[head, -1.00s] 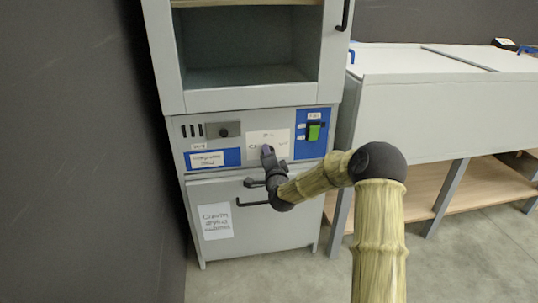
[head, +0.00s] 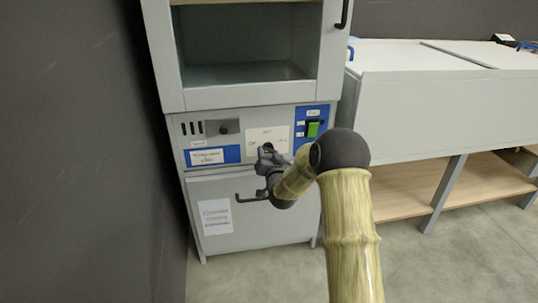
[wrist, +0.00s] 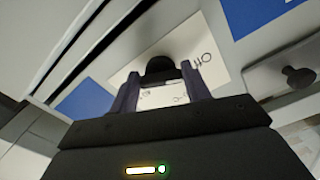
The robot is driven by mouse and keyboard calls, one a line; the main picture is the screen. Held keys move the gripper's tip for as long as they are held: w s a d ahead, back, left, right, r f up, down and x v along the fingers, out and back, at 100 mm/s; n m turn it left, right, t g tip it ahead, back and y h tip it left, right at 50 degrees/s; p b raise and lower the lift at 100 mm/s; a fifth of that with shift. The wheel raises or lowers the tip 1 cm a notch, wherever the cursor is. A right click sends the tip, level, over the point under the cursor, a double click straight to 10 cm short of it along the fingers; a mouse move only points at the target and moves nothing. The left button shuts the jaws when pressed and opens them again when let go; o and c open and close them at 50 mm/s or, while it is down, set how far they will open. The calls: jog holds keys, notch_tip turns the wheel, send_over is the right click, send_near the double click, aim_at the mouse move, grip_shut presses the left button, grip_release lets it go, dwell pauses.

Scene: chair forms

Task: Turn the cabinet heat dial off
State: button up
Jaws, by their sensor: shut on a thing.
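The cabinet (head: 230,98) stands ahead, with a control panel between its open upper compartment and closed lower door. The heat dial is a dark round knob on a white label plate (head: 282,135). My gripper (head: 267,150) is at this plate and mostly hides the dial in the head view. In the wrist view, the dial (wrist: 160,67) sits between the two fingertips of my gripper (wrist: 160,85), which is shut on it. The word "Off" shows on the plate (wrist: 210,50) beside the dial. The dial's pointer is not clear.
A small dark vent knob (head: 224,130) is left of the plate, and a green switch (head: 313,129) on a blue panel is right. A black door handle (head: 252,198) lies just below my gripper. A grey bench (head: 440,100) stands right; a dark wall is left.

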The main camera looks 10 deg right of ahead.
jog(key=shift+o, duration=0.2)
jog(key=shift+f+n, duration=0.15)
jog(key=shift+n, duration=0.25)
jog(key=o, duration=1)
jog(key=shift+c, duration=0.2)
jog(key=s+p, duration=0.4)
jog(key=s, duration=1.3)
jog(key=shift+s, duration=0.2)
